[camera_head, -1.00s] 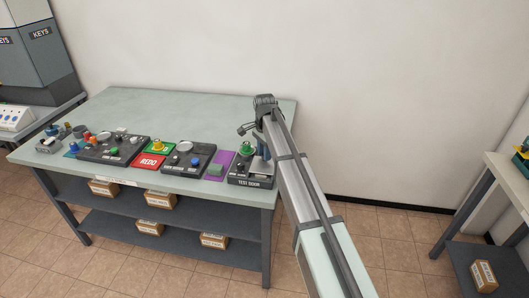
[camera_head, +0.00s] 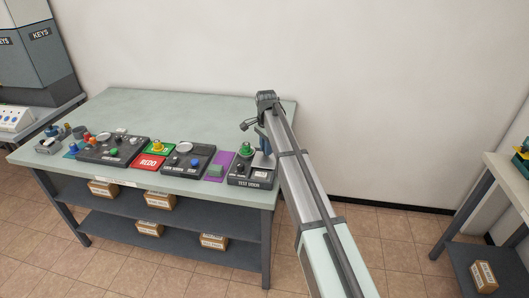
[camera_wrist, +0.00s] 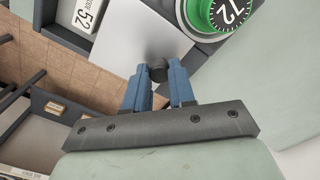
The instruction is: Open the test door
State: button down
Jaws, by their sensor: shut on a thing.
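The test door unit (camera_head: 250,183) is a dark box at the right front of the bench, marked TEST DOOR. A green dial (camera_head: 246,148) stands at its back; the wrist view shows this dial (camera_wrist: 225,12) with white numerals. A plain light-grey metal door panel (camera_wrist: 140,35) with a dark round knob (camera_wrist: 158,70) fills the upper middle of the wrist view. My gripper (camera_wrist: 159,78) has its blue fingers closed on the knob. A white label (camera_wrist: 92,14) with 52 shows beside the panel. The panel's exact angle is hard to tell.
Left of the unit are a purple mat (camera_head: 220,163), a red REDO pad (camera_head: 150,161) and other dark control boxes (camera_head: 188,158). The back of the bench (camera_head: 190,108) is clear. A second table (camera_head: 508,175) stands at the far right.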

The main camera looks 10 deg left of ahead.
jog(key=shift+w, duration=0.75)
jog(key=shift+s, duration=0.1)
jog(key=c, duration=0.9)
grip_release()
jog(key=shift+r, duration=0.1)
notch_tip(320, 180, up, 14)
jog(key=shift+f, duration=0.2)
